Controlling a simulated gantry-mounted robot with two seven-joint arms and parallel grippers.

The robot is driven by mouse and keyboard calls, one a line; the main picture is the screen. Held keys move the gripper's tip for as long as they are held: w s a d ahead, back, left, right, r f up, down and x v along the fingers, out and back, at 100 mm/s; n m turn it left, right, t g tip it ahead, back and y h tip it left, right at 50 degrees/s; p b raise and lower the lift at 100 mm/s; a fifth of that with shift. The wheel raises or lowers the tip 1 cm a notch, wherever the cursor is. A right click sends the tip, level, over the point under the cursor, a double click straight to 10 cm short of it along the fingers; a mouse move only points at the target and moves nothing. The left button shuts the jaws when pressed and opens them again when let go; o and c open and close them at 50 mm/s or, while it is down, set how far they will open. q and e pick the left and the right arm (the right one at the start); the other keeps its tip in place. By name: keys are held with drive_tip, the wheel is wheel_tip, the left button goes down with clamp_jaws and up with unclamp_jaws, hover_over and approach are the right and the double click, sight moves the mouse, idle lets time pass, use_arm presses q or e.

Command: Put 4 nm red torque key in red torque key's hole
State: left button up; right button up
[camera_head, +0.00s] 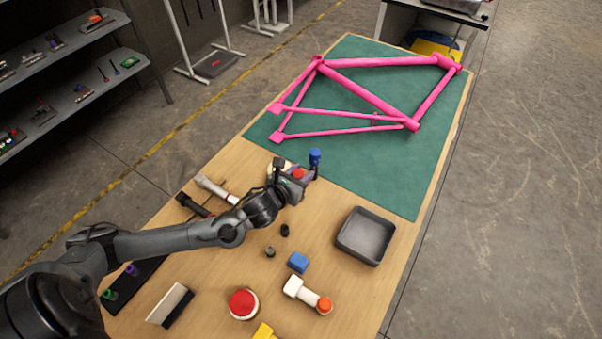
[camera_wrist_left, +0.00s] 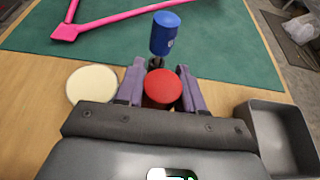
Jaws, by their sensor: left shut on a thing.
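My left gripper (camera_head: 299,174) is over the wooden table, near the front edge of the green mat. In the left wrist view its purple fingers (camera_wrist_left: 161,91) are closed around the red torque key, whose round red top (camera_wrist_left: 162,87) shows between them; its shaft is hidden. A blue-handled key (camera_wrist_left: 165,35) with a dark shaft stands just beyond the fingertips; it also shows in the head view (camera_head: 315,157). A black holder (camera_head: 149,268) with a green and a purple key lies at the left table edge, partly behind my arm. The red key's hole cannot be made out. My right gripper is not in view.
A pink bike frame (camera_head: 375,97) lies on the green mat (camera_head: 376,176). A grey tray (camera_head: 346,248) sits at right. A cream disc (camera_wrist_left: 92,84) is beside the fingers.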

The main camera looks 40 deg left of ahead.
use_arm(q)
drive_tip(key=o, duration=1.1)
drive_tip(key=shift+c, duration=0.2)
drive_tip(key=shift+r, duration=0.2)
drive_tip(key=v, duration=1.2)
drive_tip(key=shift+p, duration=0.35)
drive_tip(key=shift+f, duration=0.15)
